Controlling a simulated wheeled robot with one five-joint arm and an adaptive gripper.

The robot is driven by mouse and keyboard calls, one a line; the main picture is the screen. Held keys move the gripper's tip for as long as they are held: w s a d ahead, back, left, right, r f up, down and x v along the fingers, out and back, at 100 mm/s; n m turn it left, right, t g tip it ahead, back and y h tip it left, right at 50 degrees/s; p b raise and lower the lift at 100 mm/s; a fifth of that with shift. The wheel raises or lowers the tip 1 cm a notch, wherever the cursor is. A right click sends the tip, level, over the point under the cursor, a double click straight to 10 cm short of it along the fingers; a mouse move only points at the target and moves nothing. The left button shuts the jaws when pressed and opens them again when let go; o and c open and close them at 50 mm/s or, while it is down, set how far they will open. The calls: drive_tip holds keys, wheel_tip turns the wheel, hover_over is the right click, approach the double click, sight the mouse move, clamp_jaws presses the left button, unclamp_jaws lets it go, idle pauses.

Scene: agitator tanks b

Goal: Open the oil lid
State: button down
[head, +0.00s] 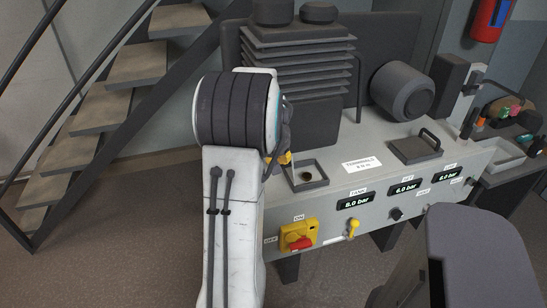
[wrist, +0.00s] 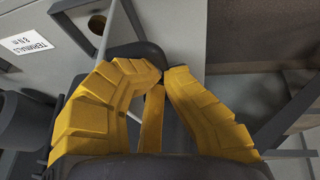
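My gripper (wrist: 167,74) has its yellow fingertips drawn close together on a dark rounded bar (wrist: 136,52), which looks like a lid handle. The fingers and wrist hide most of what joins this bar. In the head view my arm covers most of the gripper, with a little yellow showing beside a square dark-rimmed opening (head: 322,183). This opening is uncovered and has a small brownish round part (head: 306,176) inside. Its dark rim also shows at the top of the wrist view (wrist: 83,18). A flat dark lid with a handle (head: 415,148) lies closed farther right.
A terminals label (head: 362,165) sits between the opening and the flat lid. A finned block (head: 298,65) and a dark cylinder (head: 403,90) stand behind. The front panel has a red-yellow switch (head: 298,236) and a yellow lever (head: 353,229). Stairs (head: 130,68) rise at left.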

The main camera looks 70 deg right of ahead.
drive_tip(key=shift+s+a+f, duration=0.15)
drive_tip(key=shift+s+f, duration=0.05)
drive_tip(key=shift+f, duration=0.25)
drive_tip(key=c, duration=1.2)
unclamp_jaws()
drive_tip(key=shift+f, duration=0.1)
drive_tip(key=shift+o, duration=0.2)
drive_tip(key=shift+r, duration=0.6)
drive_tip(key=w+v, duration=0.1)
drive_tip(key=v, duration=1)
drive_tip(key=shift+s+d+r, duration=0.2)
drive_tip(key=shift+s+r, duration=0.15)
drive_tip(key=shift+r, duration=0.2)
